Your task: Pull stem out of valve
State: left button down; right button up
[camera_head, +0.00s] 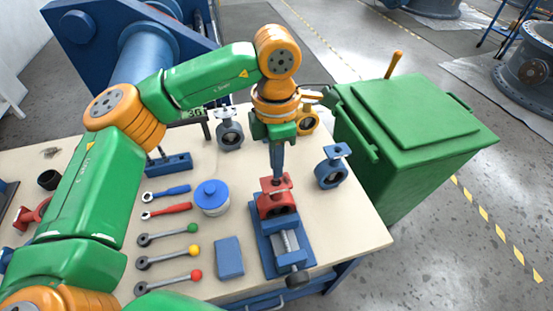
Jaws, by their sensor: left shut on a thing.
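A red butterfly valve (277,203) sits clamped in a blue vise (268,244) near the table's right side. My left gripper (277,177) points straight down just above the valve's top flange. Its narrow jaws are shut on the valve's stem, which they mostly hide. I cannot tell how far the stem sits inside the valve. My right gripper is out of view.
Blue (331,172), grey (230,134) and yellow (307,121) valves stand around the vise. Several lever handles, a blue-lidded tub (212,197) and a blue block (229,257) lie to its left. A green bin (412,137) stands beyond the table's (350,235) right edge.

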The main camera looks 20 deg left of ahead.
pick_arm(q)
jog(key=shift+r+p, duration=1.8)
jog(key=shift+r, duration=0.5)
dwell(1.5)
jog(key=shift+r, duration=0.25)
notch_tip(320, 180, up, 5)
jog(key=p, duration=0.4)
jog(key=shift+r+p, duration=0.15)
jog(key=shift+p, duration=0.2)
jog(key=shift+s, duration=0.1)
